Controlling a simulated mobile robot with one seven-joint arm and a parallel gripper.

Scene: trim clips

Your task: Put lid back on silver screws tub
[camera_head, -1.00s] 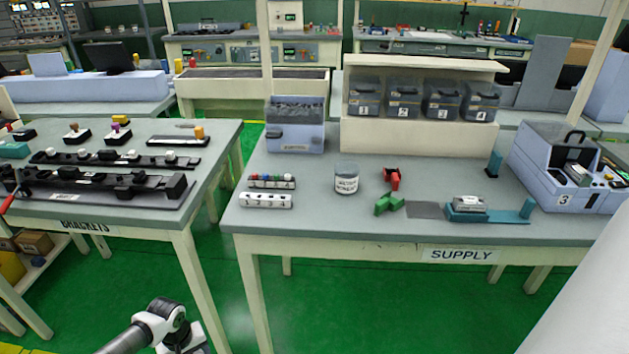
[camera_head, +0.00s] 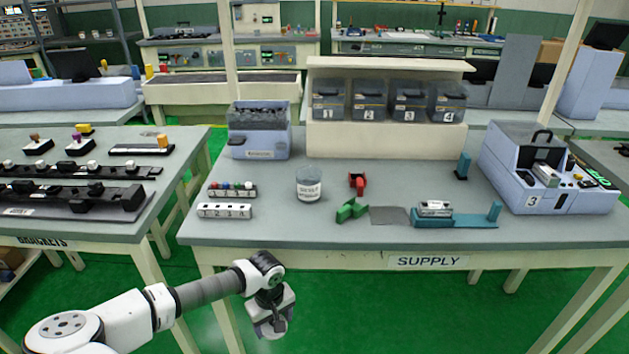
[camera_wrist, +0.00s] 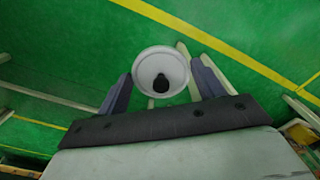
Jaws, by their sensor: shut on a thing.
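The silver screws tub (camera_head: 309,184) is a clear tub with a white label, standing upright on the supply table. Its label is too small to read for certain, and no lid shows on it. My gripper (camera_head: 272,326) is in front of the table's front edge, over the green floor, lower left of the tub. In the wrist view my gripper (camera_wrist: 163,90) is shut on a round white lid (camera_wrist: 146,68) with a dark knob, held between the two fingers. In the head view the lid is hard to make out at the gripper's end.
The supply table (camera_head: 300,228) also bears a white numbered block (camera_head: 225,211), a rack of coloured pieces (camera_head: 232,190), green (camera_head: 351,211) and red (camera_head: 357,183) parts, and a teal fixture (camera_head: 470,219). A grey bin (camera_head: 259,139) stands behind. Bare tabletop surrounds the tub.

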